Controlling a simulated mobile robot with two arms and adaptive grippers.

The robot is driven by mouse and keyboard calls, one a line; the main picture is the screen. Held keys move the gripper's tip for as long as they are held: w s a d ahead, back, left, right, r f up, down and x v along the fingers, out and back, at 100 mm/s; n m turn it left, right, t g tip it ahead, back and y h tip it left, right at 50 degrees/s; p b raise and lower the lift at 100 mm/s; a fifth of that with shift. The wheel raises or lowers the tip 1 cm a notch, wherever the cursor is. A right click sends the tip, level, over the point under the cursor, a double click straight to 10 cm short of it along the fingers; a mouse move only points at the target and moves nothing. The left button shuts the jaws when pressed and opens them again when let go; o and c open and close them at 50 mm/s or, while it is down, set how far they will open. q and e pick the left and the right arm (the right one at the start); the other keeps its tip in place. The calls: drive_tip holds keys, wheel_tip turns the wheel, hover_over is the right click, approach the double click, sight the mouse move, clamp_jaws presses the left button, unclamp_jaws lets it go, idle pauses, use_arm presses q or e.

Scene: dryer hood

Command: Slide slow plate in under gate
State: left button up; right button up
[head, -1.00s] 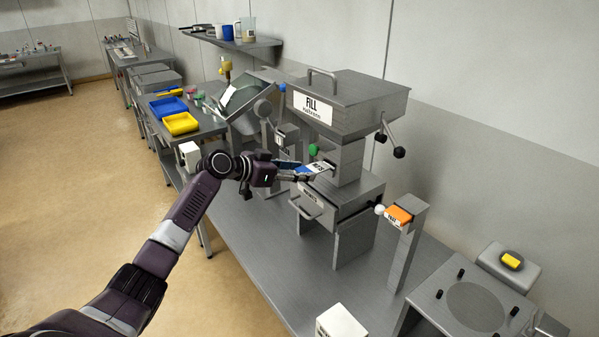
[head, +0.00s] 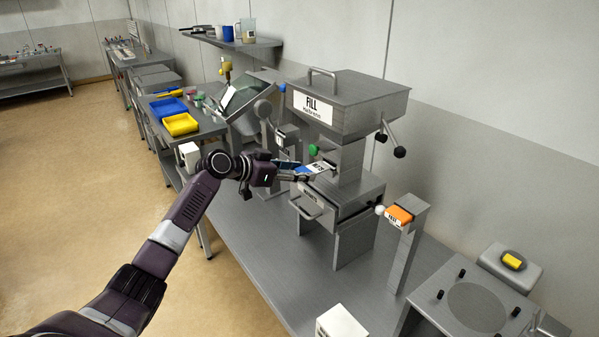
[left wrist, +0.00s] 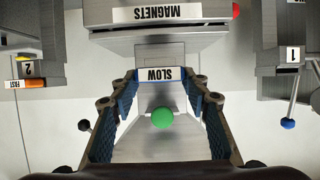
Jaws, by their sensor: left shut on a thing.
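My left gripper (head: 305,174) reaches in from the left, in front of the column below the FILL hopper (head: 345,100). It is shut on the slow plate (head: 319,167), which has a white label. In the left wrist view the gripper (left wrist: 163,82) has its fingertips on both sides of the upside-down SLOW label (left wrist: 160,74). A green ball (head: 313,150) shows just above the plate; it also shows in the left wrist view (left wrist: 163,117). I cannot tell how far the plate is under the gate. My right gripper is not in view.
A MAGNETS drawer unit (head: 338,222) stands below the hopper. A post with an orange FAST plate (head: 400,214) is on its right. A lever with black knobs (head: 399,152) hangs beside the hopper. The bench top (head: 245,235) is clear at front left.

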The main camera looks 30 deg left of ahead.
sight(325, 164)
use_arm(q)
drive_tip(key=shift+w, duration=0.2)
idle(0.5)
drive_tip(key=shift+w+d+b, duration=0.2)
drive_tip(key=shift+w+b, duration=0.1)
drive_tip(key=shift+w, duration=0.05)
drive_tip(key=shift+w+d+b, duration=0.3)
drive_tip(key=shift+w+d, duration=0.05)
drive_tip(key=shift+w, duration=0.45)
drive_tip(key=shift+w+d+r+b, duration=0.1)
drive_tip(key=shift+w+d+b, duration=0.2)
drive_tip(key=shift+w, duration=0.35)
drive_tip(key=shift+w+d+f+b, duration=0.1)
drive_tip(key=shift+w+d+b, duration=0.2)
drive_tip(key=shift+w, duration=0.4)
drive_tip(key=shift+w+d+r+b, duration=0.1)
drive_tip(key=shift+w+d+b, duration=0.2)
drive_tip(key=shift+w, duration=0.35)
drive_tip(key=o, duration=1.6)
drive_tip(key=shift+s+a, duration=0.1)
